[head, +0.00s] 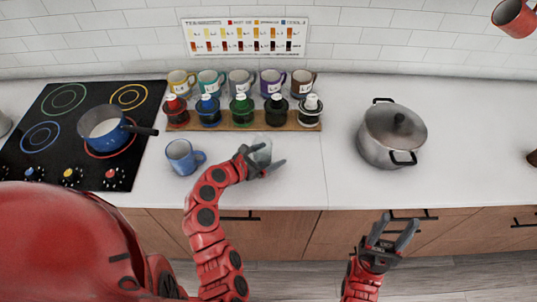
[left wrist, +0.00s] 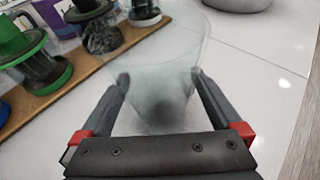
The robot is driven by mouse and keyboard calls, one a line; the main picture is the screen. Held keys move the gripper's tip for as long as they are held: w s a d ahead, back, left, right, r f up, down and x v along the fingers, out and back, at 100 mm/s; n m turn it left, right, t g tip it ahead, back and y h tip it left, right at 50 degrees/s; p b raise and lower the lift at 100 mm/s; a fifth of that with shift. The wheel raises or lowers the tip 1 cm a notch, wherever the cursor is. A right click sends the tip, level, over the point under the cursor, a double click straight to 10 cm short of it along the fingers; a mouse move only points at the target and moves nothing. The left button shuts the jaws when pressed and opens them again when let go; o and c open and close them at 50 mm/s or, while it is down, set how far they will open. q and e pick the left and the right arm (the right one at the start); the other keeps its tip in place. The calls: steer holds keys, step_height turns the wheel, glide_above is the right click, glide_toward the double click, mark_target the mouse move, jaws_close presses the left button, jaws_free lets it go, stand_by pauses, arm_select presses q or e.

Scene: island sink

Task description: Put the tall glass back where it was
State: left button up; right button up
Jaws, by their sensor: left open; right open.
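The tall glass (head: 263,153) is clear and stands on the white counter in front of the wooden rack. My left gripper (head: 264,165) is open at the glass, partly covering it in the head view. In the left wrist view the glass (left wrist: 165,70) is between the two open fingers (left wrist: 158,85), with its wide rim toward the rack. Whether the fingers touch it I cannot tell. My right gripper (head: 393,236) is open and empty, low in front of the cabinets.
A wooden rack (head: 240,127) with several colored pour-over holders stands behind, with several mugs (head: 241,82) at the back. A blue mug (head: 182,157) is left of my gripper. A steel pot (head: 392,135) is on the right, and a blue pan (head: 105,128) is on the stove.

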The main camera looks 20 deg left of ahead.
mark_target(255, 160)
arm_select(q)
steer(key=shift+r, duration=0.1)
steer(key=shift+a+r, duration=0.1)
steer(key=b+v, duration=0.3)
steer(key=v, duration=0.4)
steer(key=shift+s, duration=0.1)
steer(key=v, duration=0.3)
steer(key=shift+a+r+p, duration=0.1)
steer(key=shift+p, duration=0.2)
steer(key=shift+p+v, duration=0.4)
steer(key=shift+v, duration=0.4)
steer(key=shift+s, duration=0.1)
